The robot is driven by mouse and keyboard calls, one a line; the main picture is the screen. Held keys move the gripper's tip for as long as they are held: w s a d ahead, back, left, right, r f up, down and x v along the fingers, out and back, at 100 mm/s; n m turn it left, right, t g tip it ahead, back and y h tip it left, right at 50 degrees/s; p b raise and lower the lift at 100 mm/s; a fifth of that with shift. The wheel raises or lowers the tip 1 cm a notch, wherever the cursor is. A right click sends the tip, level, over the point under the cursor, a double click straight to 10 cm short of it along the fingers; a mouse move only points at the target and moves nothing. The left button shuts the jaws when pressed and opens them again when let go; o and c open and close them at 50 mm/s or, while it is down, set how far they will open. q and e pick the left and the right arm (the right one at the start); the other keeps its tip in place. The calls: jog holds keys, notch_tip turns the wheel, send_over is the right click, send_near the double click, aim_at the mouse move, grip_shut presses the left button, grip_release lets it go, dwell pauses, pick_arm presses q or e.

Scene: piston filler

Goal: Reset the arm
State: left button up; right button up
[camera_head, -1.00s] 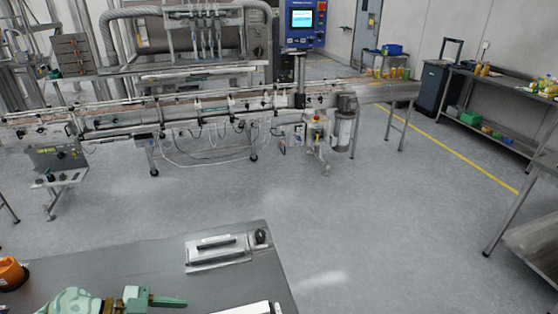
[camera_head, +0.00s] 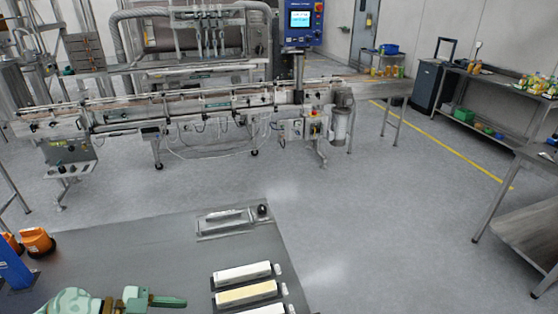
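My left arm comes in at the bottom left, with its green gripper (camera_head: 160,300) low over the grey table (camera_head: 120,255). Its fingers point right and show from the side, so whether they are open or shut is unclear. I see nothing held in it. It is left of the white blocks and apart from them in the picture. My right gripper is not in view.
White and yellowish blocks (camera_head: 243,272) lie on the table right of the gripper. A metal plate with a handle (camera_head: 228,221) is at the far edge. Orange items (camera_head: 38,241) and a blue object (camera_head: 14,268) are at left. A conveyor machine (camera_head: 200,105) stands beyond open floor (camera_head: 380,220).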

pick_arm(q)
jog(key=w+d+r+n+t+y, duration=0.2)
jog(key=w+r+n+t+y, duration=0.35)
jog(key=r+t, duration=0.6)
jog(key=s+a+f+n+g+y, duration=0.1)
jog(key=s+a+f+g+y, duration=0.35)
jog(key=s, duration=0.35)
jog(key=s+a+f+n+g+y, duration=0.25)
jog(key=s+a+f+y, duration=0.35)
jog(key=s, duration=0.3)
jog(key=s+d+f+g+h+b, duration=0.1)
jog(key=s+d+f+g+b, duration=0.15)
jog(key=f, duration=1.35)
jog(key=s+d+f+g+h+b, duration=0.2)
jog(key=d+f+b, duration=0.1)
jog(key=f, duration=1.2)
jog(key=s+f+n+g+h+b, duration=0.1)
jog(key=s+f+b, duration=0.3)
jog(key=s+f, duration=1.4)
notch_tip(320, 180, down, 3)
jog(key=shift+s+a+r+n+g, duration=0.1)
jog(key=shift+s+a+n+g, duration=0.1)
jog(key=shift+n+g, duration=0.45)
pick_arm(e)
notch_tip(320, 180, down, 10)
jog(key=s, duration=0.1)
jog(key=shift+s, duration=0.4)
